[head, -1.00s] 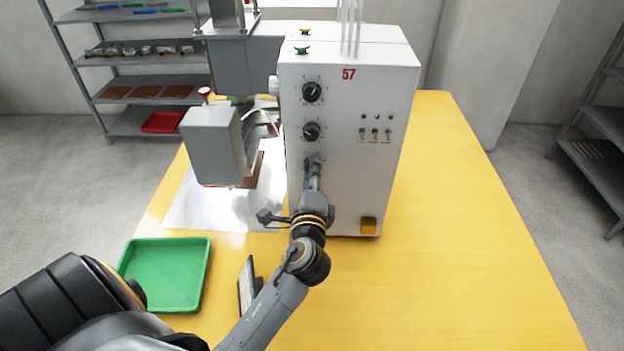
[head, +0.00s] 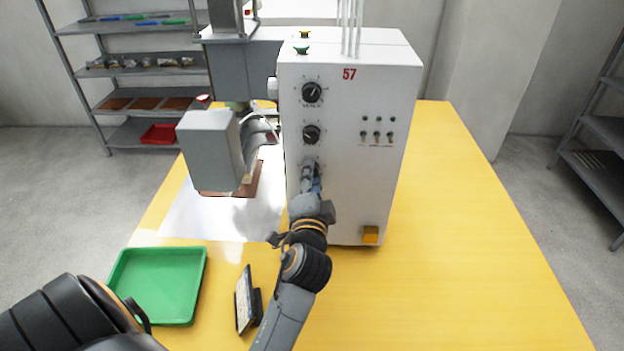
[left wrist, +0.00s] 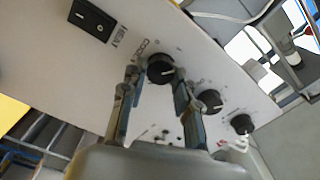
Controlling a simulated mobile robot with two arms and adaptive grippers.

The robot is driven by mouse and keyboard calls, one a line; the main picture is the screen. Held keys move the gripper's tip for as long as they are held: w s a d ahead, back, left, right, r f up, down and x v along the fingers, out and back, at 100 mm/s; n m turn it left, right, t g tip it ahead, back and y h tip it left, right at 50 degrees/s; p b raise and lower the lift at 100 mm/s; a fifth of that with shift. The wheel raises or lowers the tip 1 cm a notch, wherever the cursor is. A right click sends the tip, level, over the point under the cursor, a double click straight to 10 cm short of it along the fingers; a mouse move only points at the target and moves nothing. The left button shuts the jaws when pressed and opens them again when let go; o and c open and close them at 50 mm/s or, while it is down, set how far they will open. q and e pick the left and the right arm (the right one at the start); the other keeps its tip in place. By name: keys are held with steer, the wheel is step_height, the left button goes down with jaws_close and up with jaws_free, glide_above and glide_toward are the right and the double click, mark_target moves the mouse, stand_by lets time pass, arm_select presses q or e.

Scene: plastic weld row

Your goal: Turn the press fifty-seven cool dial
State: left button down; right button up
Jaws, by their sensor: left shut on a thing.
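The press controller is a white box (head: 345,190) marked 57. Its front has a column of black dials: a top dial (head: 312,92), a middle dial (head: 311,134) and a lowest one mostly hidden behind my left gripper (head: 311,174). In the left wrist view the dial labelled COOL (left wrist: 161,69) sits between the two fingertips of my left gripper (left wrist: 157,82), which is shut on it. The white pointer line on this dial shows. The other two dials (left wrist: 208,101) lie beyond, to the right. My right gripper is not in view.
A grey press head (head: 212,150) stands left of the box over a shiny sheet (head: 190,220). A green tray (head: 160,285) and a small propped screen (head: 244,300) are on the yellow table. The table's right side (head: 460,260) is clear. A black rocker switch (left wrist: 92,19) is near the COOL dial.

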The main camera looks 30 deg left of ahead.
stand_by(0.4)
arm_select(q)
steer(key=c, duration=1)
jaws_free()
steer(key=shift+a, duration=0.1)
